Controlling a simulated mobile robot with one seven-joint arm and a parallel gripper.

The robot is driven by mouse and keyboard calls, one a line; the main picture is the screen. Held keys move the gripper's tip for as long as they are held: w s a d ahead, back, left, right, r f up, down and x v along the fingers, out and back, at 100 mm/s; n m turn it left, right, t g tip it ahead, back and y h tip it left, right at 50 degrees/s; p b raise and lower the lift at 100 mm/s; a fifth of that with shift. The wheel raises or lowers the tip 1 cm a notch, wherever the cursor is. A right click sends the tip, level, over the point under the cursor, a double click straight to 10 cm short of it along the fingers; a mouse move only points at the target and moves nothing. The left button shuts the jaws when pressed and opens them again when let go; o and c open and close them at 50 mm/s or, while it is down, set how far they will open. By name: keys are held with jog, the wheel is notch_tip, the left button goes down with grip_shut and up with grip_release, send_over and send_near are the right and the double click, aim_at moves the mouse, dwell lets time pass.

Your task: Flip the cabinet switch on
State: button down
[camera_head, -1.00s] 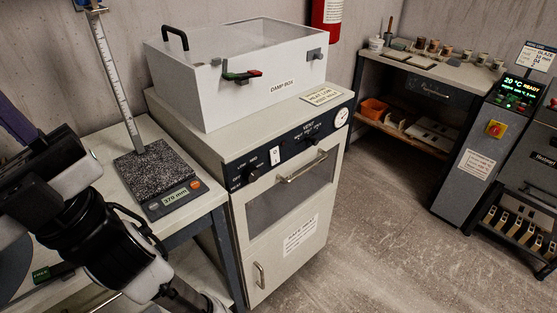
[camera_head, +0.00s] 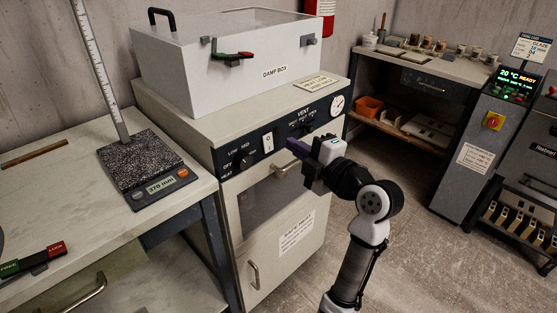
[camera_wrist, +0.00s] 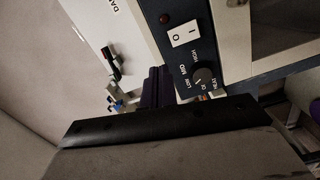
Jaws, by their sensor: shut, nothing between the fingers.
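The cabinet switch is a white rocker (camera_head: 268,143) on the dark control panel of the cream cabinet (camera_head: 190,118). It sits between the heat knob (camera_head: 245,161) and the vent markings. In the wrist view the rocker (camera_wrist: 184,34) shows "I" and "O" marks; I cannot tell which side is pressed in. My gripper (camera_head: 292,147) is shut and empty, in front of the panel and to the right of the switch in the head view. Its dark purple fingers (camera_wrist: 155,85) show beside the panel in the wrist view, apart from the rocker.
A white damp box (camera_head: 235,65) stands on the cabinet. Below the panel are a door handle (camera_head: 287,169) and a window. A small dark red lamp (camera_wrist: 164,18) is next to the switch. A worktable with a height gauge (camera_head: 145,165) stands at left.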

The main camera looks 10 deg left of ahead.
aim_at(270, 150)
jog(key=s+d+f+n+g, duration=0.1)
jog(key=s+d+f+n, duration=0.1)
jog(key=d, duration=0.4)
notch_tip(270, 150, down, 3)
jog(key=shift+s+d+r+n+g+b, duration=0.2)
jog(key=shift+s+n+g+b, duration=0.15)
jog(key=shift+n, duration=0.15)
jog(key=p+x, duration=0.3)
jog(key=x, duration=1)
jog(key=shift+w+a, duration=0.1)
jog(key=shift+a, duration=0.05)
jog(key=shift+w+a+f, duration=0.15)
jog(key=shift+w+a, duration=0.1)
jog(key=shift+a, duration=0.05)
jog(key=shift+f, duration=0.1)
